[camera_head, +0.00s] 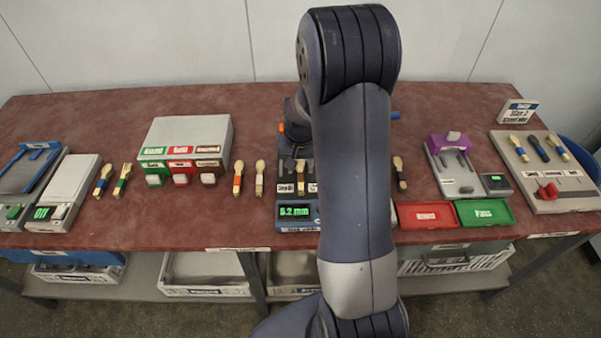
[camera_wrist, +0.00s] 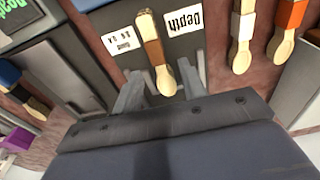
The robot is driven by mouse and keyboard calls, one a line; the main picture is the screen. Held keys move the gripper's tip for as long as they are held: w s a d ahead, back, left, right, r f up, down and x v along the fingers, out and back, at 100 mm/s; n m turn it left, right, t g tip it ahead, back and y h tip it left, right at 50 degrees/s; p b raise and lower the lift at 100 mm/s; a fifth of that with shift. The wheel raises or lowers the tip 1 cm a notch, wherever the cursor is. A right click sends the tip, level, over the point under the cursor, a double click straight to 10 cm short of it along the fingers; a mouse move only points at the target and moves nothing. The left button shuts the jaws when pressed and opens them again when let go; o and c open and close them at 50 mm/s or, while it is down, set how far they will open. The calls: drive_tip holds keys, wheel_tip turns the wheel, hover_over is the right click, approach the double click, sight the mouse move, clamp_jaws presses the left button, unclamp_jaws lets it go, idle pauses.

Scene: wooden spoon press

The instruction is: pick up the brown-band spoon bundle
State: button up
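The brown-band spoon bundle (camera_wrist: 155,53) is pale wood with a brown band, its bowl end toward my gripper (camera_wrist: 158,84) in the wrist view. It lies on the grey gauge with the "Depth" label (camera_wrist: 184,20). My gripper is open. Its two grey fingers stand apart, one on each side of the bowl end, with gaps visible. I cannot tell the height of the fingertips over the gauge.
A red tray (camera_head: 425,216) and a green tray (camera_head: 484,212) are at the table's front edge.

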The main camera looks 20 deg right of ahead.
sight(300, 172)
drive_tip(key=shift+w+d+f+p, duration=0.1)
drive_tip(key=shift+w+f+p, duration=0.1)
drive_tip(key=shift+f, duration=0.85)
drive_tip(key=shift+w+d+f+p, duration=0.1)
drive_tip(key=shift+f+p, duration=0.05)
drive_tip(key=shift+f, duration=0.85)
drive_tip(key=shift+c, duration=0.4)
clamp_jaws()
